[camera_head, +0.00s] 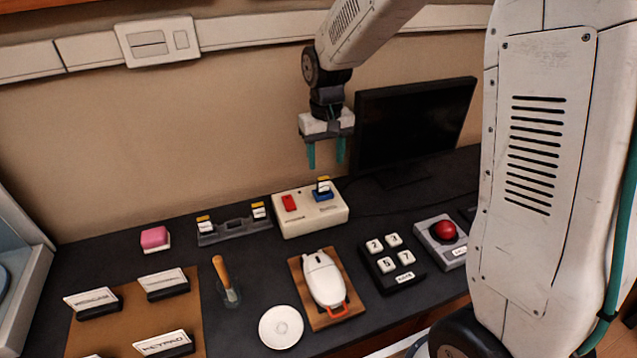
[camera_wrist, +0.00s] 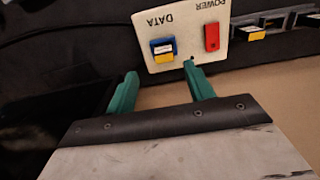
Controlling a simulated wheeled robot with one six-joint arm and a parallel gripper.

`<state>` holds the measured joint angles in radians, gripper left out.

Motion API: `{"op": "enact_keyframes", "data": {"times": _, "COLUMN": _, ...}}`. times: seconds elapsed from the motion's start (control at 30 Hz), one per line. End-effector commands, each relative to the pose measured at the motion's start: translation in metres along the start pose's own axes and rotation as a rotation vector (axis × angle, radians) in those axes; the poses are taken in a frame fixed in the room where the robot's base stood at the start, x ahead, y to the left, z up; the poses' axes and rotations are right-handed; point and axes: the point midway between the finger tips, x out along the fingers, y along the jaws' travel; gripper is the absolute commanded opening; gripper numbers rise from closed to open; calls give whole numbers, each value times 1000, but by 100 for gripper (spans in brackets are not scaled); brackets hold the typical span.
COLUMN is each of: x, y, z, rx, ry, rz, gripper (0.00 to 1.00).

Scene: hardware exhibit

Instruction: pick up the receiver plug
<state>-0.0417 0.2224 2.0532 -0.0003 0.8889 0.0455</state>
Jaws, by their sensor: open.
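A cream box (camera_head: 283,226) stands on the dark counter, with a red part marked POWER and a blue part marked DATA. A small plug-like piece with a yellow and white label (camera_head: 323,186) sits at the blue part; it also shows in the wrist view (camera_wrist: 165,52). Two similar labelled pieces, left (camera_head: 204,222) and right (camera_head: 259,209), sit in a grey holder (camera_head: 232,230) beside the box. I cannot read which one is the receiver plug. My gripper (camera_head: 326,166) is open and empty, above the blue part, fingers pointing down; it shows in the wrist view (camera_wrist: 160,74).
A dark monitor (camera_head: 414,126) stands close right of my gripper. In front are a white device on a wooden board (camera_head: 323,280), a keypad (camera_head: 391,263) and a red button (camera_head: 444,230). A pink block (camera_head: 154,237) sits left of the holder.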

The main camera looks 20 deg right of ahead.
Motion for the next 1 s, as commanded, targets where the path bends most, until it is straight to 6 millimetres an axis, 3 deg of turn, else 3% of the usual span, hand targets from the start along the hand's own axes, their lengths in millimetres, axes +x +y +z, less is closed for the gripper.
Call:
{"op": "enact_keyframes", "data": {"times": 0.27, "x": 25, "y": -10, "z": -4, "rx": -7, "ry": 22, "rz": -1, "gripper": 53}}
{"op": "enact_keyframes", "data": {"times": 0.6, "x": 70, "y": -11, "z": -3, "rx": -6, "ry": 22, "rz": -1, "gripper": 53}}
{"op": "enact_keyframes", "data": {"times": 0.9, "x": 75, "y": -10, "z": -3, "rx": -3, "ry": 24, "rz": -1, "gripper": 53}}
{"op": "enact_keyframes", "data": {"times": 1.0, "x": 75, "y": -10, "z": -3, "rx": -3, "ry": 24, "rz": -1, "gripper": 25}}
